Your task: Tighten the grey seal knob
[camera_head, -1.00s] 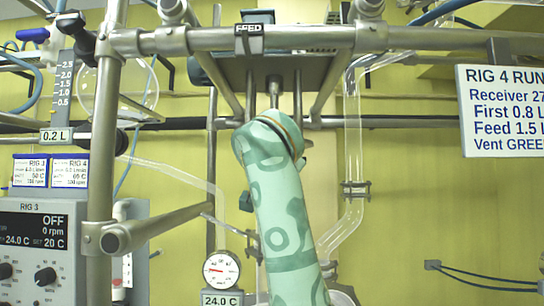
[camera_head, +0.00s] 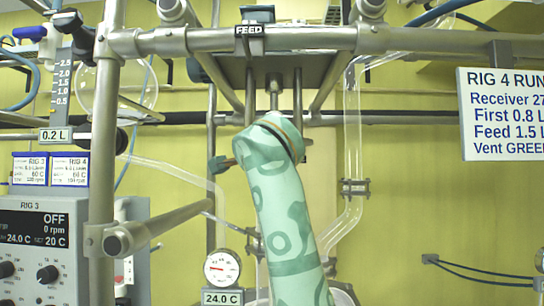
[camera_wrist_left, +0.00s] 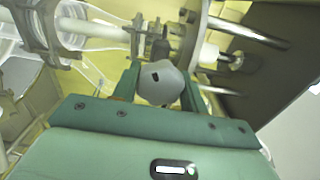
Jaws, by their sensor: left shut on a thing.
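The grey seal knob (camera_wrist_left: 160,85) is a rounded, lobed knob with a small dark slot, in the middle of the left wrist view. My left gripper (camera_wrist_left: 158,92) is shut on it, with one green finger on each side. Glass tubing and metal fittings lie just behind the knob. My right gripper is in neither view.
Steel frame bars (camera_head: 300,39) cross above the arm, and a thick post (camera_head: 102,170) stands left. A round gauge (camera_head: 222,267) hangs low beside the arm. The RIG 3 control box (camera_head: 40,250) is lower left, and the sign (camera_head: 505,112) is at right.

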